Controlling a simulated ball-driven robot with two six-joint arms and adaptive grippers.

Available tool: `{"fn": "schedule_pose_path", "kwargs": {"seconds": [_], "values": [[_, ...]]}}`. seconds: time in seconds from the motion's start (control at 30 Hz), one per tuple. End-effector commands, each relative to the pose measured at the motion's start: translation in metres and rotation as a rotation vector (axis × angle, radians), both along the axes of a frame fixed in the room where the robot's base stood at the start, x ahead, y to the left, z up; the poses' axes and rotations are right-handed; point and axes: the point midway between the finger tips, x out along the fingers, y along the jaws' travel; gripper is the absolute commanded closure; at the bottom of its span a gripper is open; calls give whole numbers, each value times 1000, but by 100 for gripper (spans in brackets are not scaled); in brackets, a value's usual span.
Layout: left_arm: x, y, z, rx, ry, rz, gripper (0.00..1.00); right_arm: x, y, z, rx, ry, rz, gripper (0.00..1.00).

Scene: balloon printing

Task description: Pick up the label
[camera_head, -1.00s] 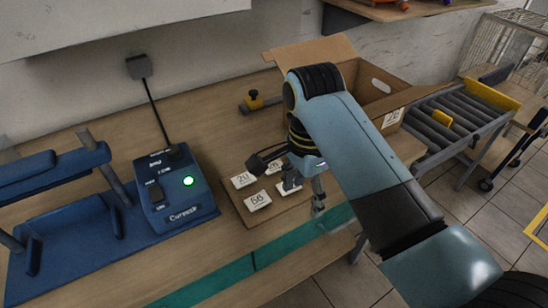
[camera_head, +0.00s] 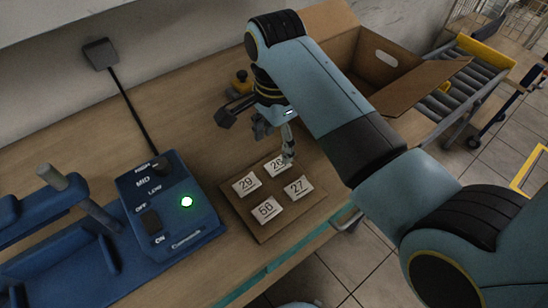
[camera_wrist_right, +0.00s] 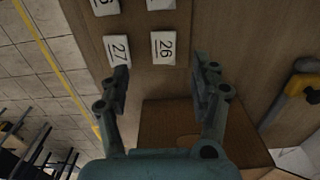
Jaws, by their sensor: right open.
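Several white number labels lie flat on a thin wooden board (camera_head: 231,213): label 29 (camera_head: 246,184), label 26 (camera_head: 275,167), label 56 (camera_head: 266,209) and label 27 (camera_head: 298,189). My right gripper (camera_head: 275,143) is open and empty at the board's back edge, with its fingers near label 26, whose right end is partly covered. In the right wrist view, label 26 (camera_wrist_right: 163,48) lies just ahead of the open fingers, roughly between them. Label 27 (camera_wrist_right: 117,50) is by the left fingertip. My left gripper is not in view.
A blue control box (camera_head: 168,205) with a lit green light stands left of the board. An open cardboard box (camera_head: 425,85) is at the back right, before a roller conveyor (camera_head: 478,80). A small yellow-topped device (camera_head: 241,80) sits behind my right gripper.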

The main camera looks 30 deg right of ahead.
Motion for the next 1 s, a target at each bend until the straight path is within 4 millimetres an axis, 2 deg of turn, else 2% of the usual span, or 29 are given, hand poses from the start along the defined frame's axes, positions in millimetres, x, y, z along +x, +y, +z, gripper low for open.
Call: {"fn": "schedule_pose_path", "kwargs": {"seconds": [0.1,0.23,0.37,0.6,1.0], "values": [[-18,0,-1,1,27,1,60,0,0,-18,0,2,0,37],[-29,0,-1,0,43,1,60,1,0,-28,1,0,-1,37],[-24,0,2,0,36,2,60,3,-1,-41,1,0,-1,37],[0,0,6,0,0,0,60,6,-2,-75,0,0,0,37],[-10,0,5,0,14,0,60,6,-2,-80,1,-2,-1,37]]}}
